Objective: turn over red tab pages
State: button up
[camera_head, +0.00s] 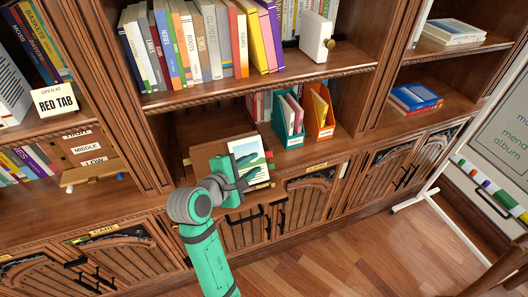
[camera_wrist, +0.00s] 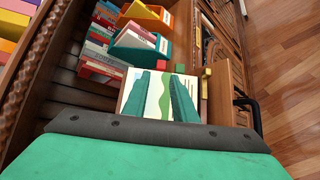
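A book with a white page bearing a green and blue landscape picture (camera_head: 246,154) stands tilted on the middle shelf. A brown board (camera_head: 205,155) shows to its left. My gripper (camera_head: 238,184) is in front of the page's lower part and partly hides it. In the wrist view, the gripper's two teal fingers (camera_wrist: 167,82) stand apart over the picture page (camera_wrist: 130,92), with nothing visible held between them. A small red tab (camera_wrist: 208,71) and a small green tab (camera_wrist: 180,68) show at the page's edge. I cannot tell whether the fingers touch the page.
A sign reading "OPEN AT RED TAB" (camera_head: 56,100) stands on the left shelf. A teal file holder (camera_head: 288,120) and an orange one (camera_head: 320,112) stand behind the book to the right. Carved cabinet doors (camera_head: 305,198) lie below. Wooden floor (camera_head: 365,245) is clear in front.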

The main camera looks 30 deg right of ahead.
aim_at(270, 155)
jog(key=x, duration=0.9)
jog(key=shift+s+d, duration=0.1)
jog(key=shift+s, duration=0.1)
jog(key=shift+c, duration=0.6)
grip_shut()
